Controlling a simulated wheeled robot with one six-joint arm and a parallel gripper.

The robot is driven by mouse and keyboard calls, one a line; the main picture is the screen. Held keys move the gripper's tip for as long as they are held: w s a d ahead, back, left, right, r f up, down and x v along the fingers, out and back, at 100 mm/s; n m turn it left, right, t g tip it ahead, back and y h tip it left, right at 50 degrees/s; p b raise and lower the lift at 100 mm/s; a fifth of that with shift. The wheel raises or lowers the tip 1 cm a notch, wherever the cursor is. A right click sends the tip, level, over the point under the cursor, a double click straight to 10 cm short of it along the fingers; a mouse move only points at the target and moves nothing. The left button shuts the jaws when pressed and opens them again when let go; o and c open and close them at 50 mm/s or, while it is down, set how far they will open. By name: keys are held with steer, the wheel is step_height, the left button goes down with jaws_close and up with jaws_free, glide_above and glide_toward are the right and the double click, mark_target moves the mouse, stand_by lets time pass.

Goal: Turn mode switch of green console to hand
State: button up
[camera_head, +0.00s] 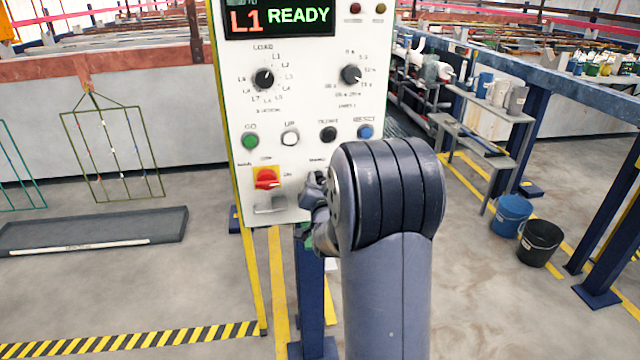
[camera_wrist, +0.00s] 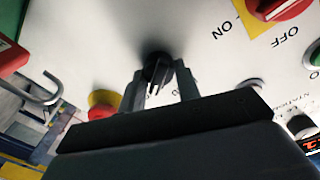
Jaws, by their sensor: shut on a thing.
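The console is a white panel (camera_head: 240,110) with a green edge and a lit "L1 READY" display; the panel also fills much of the wrist view (camera_wrist: 90,40). The mode switch is a small black knob (camera_wrist: 157,68) with a white mark. My gripper (camera_wrist: 162,84) has one finger on each side of it and is shut on it. In the head view my gripper (camera_head: 316,195) is at the panel's lower right, and my arm hides the knob. Lettering beside the knob is mostly covered, so I cannot tell which position it points to.
Around it are a red-and-yellow rotary switch (camera_head: 267,178), a red mushroom button (camera_wrist: 102,102), a green button (camera_head: 250,140) and a blue button (camera_head: 365,131). A metal hook (camera_wrist: 45,95) sticks out near the panel edge. Buckets (camera_head: 511,213) stand right on the floor.

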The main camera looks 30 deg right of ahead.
steer(key=shift+c, duration=0.9)
steer(key=shift+f+b, duration=0.1)
steer(key=shift+b, duration=0.3)
steer(key=shift+f+n+b, duration=0.1)
steer(key=shift+n+b, duration=0.6)
steer(key=shift+b, duration=0.15)
steer(key=shift+a+n+t+b, duration=0.1)
steer(key=shift+n+t+b, duration=0.2)
steer(key=shift+n+b, duration=4.95)
steer(key=shift+n, duration=0.35)
